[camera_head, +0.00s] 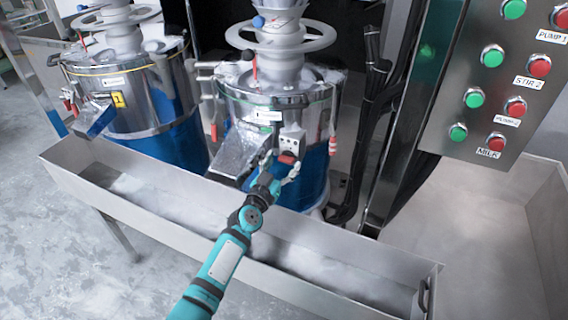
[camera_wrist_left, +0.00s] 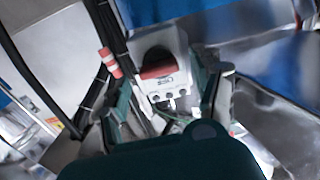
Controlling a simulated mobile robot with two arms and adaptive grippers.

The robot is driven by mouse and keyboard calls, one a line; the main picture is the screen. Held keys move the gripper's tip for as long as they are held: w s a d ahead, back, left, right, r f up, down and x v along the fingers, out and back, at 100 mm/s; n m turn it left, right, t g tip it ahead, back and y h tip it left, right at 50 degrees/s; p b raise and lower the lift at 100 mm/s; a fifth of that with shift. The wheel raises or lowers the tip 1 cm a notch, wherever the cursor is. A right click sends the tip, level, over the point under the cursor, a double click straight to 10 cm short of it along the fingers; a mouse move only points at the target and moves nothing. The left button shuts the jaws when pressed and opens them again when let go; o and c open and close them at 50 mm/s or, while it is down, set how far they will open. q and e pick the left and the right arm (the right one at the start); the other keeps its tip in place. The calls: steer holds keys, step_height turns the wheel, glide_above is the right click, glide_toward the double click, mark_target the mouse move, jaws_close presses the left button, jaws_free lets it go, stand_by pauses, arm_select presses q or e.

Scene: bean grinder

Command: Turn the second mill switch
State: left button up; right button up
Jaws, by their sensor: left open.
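Two steel and blue mills stand side by side behind a long trough. The second mill (camera_head: 262,95) is the right one in the head view. Its switch box is a small pale box with a red switch (camera_head: 287,158) on the mill's front, right of the metal chute (camera_head: 238,150). In the left wrist view the red switch (camera_wrist_left: 158,69) and its pale box (camera_wrist_left: 165,88) lie ahead, between the fingers. My left gripper (camera_head: 281,168) is open, its fingers spread around the lower part of the box. I cannot tell whether they touch it. My right gripper is not in view.
The steel trough (camera_head: 345,285) runs below my left arm. The first mill (camera_head: 130,85) stands at the left. A panel (camera_head: 470,130) with green and red buttons is at the right. Black cables (camera_head: 365,110) hang beside the second mill.

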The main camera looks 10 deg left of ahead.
arm_select(q)
steer(key=shift+w+d, duration=0.15)
steer(key=shift+w, duration=0.6)
steer(key=c, duration=1.2)
